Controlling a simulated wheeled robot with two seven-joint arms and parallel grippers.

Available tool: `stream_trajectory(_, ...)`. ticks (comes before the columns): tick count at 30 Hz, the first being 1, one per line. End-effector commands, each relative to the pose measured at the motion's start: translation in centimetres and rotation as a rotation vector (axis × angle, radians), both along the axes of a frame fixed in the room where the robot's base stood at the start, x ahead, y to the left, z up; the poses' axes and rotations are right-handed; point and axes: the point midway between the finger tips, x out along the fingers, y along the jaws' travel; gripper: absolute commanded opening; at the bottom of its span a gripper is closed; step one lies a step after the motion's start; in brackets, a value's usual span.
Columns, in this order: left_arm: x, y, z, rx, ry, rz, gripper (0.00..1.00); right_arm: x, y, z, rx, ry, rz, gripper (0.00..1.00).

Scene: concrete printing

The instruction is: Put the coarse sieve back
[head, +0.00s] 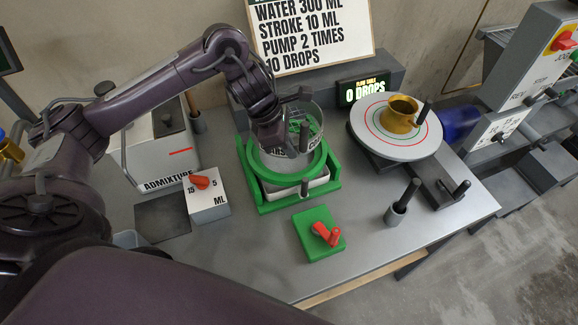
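A round vessel with a green ring (320,165) and pale, partly see-through walls stands in a green square holder (265,208) on the bench. Dark lettering, partly covered, shows on it; I cannot read whether it is the coarse sieve. A dark upright post shows at its far side and another at its near side. My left gripper (283,148) is over the vessel's left part, pointing down, and hides some of its rim and inside. Its fingertips are too hidden to tell whether it is open, shut or touching. My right gripper is not in view.
A green block with a red lever (319,234) is in front of the holder. The dosing box with a red knob (208,207) is left. A flow table (385,146) bearing a brass cone (400,116) is right, near a dark-handled tool in a cup (396,214). The bench front is mostly clear.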

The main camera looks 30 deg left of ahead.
Motion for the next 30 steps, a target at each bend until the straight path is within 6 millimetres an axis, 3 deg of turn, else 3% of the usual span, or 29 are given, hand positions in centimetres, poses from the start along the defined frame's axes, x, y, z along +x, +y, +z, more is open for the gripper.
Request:
stream_trajectory(3,-0.1,-0.1,-1.9,-0.003,0.003,0.002,0.00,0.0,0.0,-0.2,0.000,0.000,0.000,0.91)
stream_trajectory(16,0.0,0.0,-6.5,0.000,0.001,0.002,0.00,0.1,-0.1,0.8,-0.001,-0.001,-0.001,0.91)
stream_trajectory(28,0.0,0.0,-7.3,0.000,-0.002,0.000,0.00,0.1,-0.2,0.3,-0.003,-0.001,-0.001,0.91)
stream_trajectory(30,0.0,0.0,-7.2,0.000,-0.001,0.000,0.10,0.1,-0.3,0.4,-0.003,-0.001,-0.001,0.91)
